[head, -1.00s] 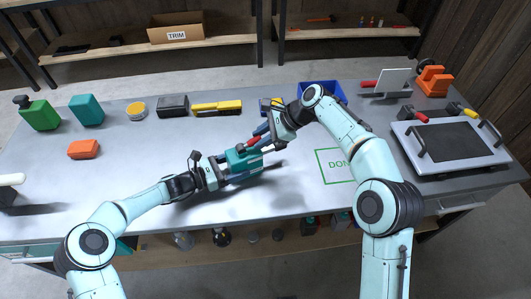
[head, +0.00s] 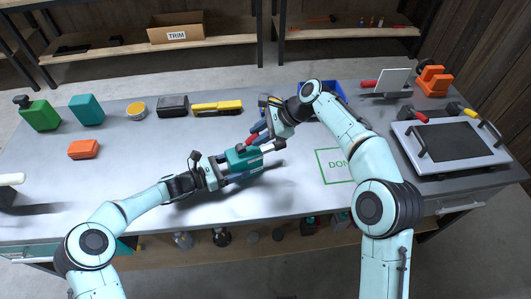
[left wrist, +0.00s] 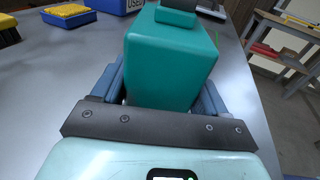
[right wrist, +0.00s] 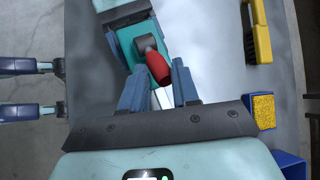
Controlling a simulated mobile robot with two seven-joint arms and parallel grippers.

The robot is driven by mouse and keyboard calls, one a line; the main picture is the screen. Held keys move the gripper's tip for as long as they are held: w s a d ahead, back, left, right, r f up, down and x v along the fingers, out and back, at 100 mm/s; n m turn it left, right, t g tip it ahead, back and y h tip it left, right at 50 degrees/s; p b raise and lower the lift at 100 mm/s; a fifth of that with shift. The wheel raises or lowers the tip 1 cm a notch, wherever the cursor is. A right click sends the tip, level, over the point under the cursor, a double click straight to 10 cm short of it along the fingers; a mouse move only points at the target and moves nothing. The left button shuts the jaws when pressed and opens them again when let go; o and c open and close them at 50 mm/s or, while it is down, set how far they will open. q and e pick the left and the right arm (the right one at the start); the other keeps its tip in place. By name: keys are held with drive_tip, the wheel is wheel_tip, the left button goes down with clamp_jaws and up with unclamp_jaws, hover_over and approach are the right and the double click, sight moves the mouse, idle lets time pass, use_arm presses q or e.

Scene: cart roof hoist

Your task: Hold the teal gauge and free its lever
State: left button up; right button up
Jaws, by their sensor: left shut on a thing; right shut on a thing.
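The teal gauge (head: 240,156) is a boxy block with a pale rod and dark tip at its right end, over the middle of the bench. My left gripper (head: 224,169) is shut on its body, and the left wrist view shows the teal block (left wrist: 172,62) between the fingers. The gauge's lever has a red grip (right wrist: 157,68) on a dark pivot. My right gripper (right wrist: 160,82) is shut on this red grip, with one finger on each side. In the head view the red grip (head: 252,139) is partly hidden by the right fingers.
A green outlined DONE square (head: 335,165) lies bare to the right. A blue bin (head: 330,88) stands behind my right arm. A yellow brush (head: 217,108) and several blocks line the back. A tray-like device (head: 410,163) sits at far right.

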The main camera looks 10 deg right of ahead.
drive_tip(key=shift+s+a+r, duration=0.1)
drive_tip(key=shift+a+r, duration=0.1)
drive_tip(key=shift+a, duration=0.05)
drive_tip(key=shift+a+r, duration=0.2)
drive_tip(key=shift+r, duration=0.05)
drive_tip(key=shift+s+a+r, duration=0.1)
idle(0.5)
drive_tip(key=shift+s+a+r, duration=0.1)
drive_tip(key=shift+a+r, duration=0.05)
drive_tip(key=shift+a, duration=0.05)
idle(0.4)
